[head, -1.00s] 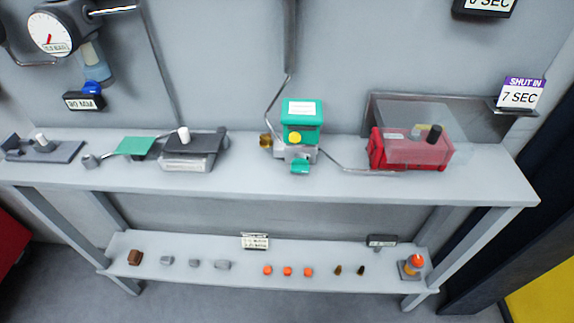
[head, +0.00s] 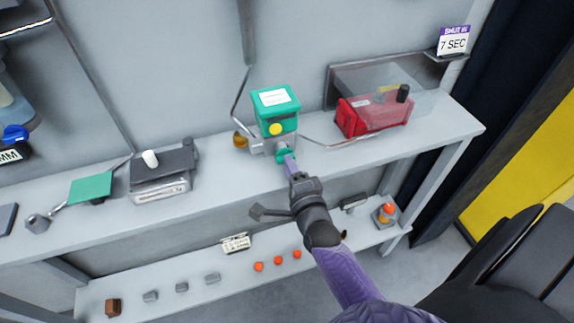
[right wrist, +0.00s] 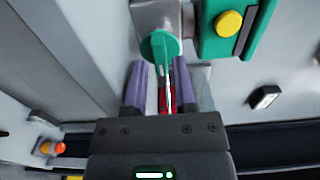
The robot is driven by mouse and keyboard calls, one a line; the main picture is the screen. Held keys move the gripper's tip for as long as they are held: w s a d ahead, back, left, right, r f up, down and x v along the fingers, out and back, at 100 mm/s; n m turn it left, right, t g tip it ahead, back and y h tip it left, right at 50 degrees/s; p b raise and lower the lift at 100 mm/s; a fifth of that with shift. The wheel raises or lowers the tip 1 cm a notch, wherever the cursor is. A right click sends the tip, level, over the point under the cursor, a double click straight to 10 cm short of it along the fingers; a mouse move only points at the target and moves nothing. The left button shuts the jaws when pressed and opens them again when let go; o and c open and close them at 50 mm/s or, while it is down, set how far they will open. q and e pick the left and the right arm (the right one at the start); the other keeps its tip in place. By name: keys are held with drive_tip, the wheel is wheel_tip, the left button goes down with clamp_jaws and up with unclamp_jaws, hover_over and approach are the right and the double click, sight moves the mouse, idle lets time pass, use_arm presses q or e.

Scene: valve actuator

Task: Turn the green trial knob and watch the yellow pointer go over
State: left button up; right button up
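The green trial knob (head: 284,154) sits low on the front of a valve actuator with a green box (head: 275,98). The box bears a round yellow piece (head: 276,129), perhaps the pointer; its marking is too small to read. My right gripper (head: 290,163) reaches up to the knob from below. In the right wrist view, the knob (right wrist: 158,44) is just ahead of the gripper (right wrist: 159,75), whose purple fingers stand apart. Whether they touch the knob is unclear. The yellow piece (right wrist: 229,23) shows at upper right. My left gripper is out of view.
A red device under a clear cover (head: 372,116) stands right of the actuator on the shelf. A grey device (head: 160,178) and a green plate (head: 91,187) are left. Small parts, including an orange-topped one (head: 385,213), lie on the lower shelf.

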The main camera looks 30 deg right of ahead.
drive_tip(key=shift+w+d, duration=0.15)
drive_tip(key=shift+w, duration=0.45)
clamp_jaws()
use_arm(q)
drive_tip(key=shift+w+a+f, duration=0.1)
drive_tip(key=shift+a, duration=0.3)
